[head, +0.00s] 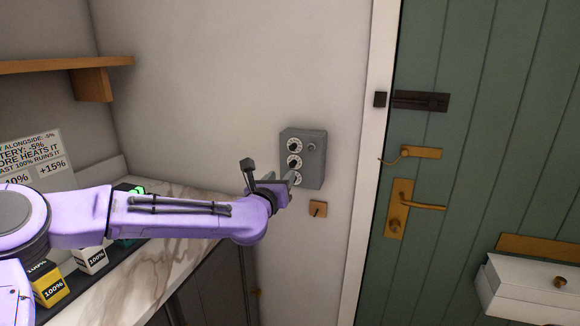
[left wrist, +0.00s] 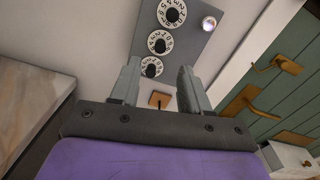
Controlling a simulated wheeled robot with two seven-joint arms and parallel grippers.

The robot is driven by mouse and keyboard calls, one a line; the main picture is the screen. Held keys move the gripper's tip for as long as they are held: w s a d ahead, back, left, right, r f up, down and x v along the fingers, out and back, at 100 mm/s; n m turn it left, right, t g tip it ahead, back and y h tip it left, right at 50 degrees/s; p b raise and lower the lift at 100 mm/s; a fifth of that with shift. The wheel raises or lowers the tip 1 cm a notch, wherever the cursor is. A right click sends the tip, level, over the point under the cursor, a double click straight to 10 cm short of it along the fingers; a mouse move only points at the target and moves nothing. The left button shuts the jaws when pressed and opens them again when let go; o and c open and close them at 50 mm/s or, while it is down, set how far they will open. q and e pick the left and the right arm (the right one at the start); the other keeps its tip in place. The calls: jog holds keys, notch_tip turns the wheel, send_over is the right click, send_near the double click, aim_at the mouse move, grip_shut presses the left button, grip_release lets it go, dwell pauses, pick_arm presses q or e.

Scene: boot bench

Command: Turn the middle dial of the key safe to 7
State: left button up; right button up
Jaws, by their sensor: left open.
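The key safe (head: 315,164) is a grey box on the pale wall left of the green door. It has three white-ringed dials in a column and a round knob at the upper right. The middle dial (head: 294,162) shows in the head view and also in the left wrist view (left wrist: 160,42); its setting is too small to read. My left gripper (head: 290,180) is in front of the lowest dial (left wrist: 151,67). In the left wrist view its two grey fingers (left wrist: 158,88) are apart with nothing between them, below the middle dial. My right gripper is not in view.
A small wooden plate (head: 318,209) is on the wall below the safe. The green door (head: 470,130) has a dark bolt and brass handles. A marble counter (head: 170,240) with labelled blocks (head: 92,260) is at left. A white drawer box (head: 530,290) is at lower right.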

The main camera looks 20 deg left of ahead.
aim_at(292, 165)
pick_arm(q)
jog(key=w+p, duration=0.2)
jog(key=w, duration=0.5)
jog(key=shift+w+d+f, duration=0.1)
jog(key=shift+w, duration=0.2)
jog(key=shift+w+f+p, duration=0.1)
jog(key=shift+w+p, duration=0.25)
jog(key=shift+w, duration=0.3)
grip_shut()
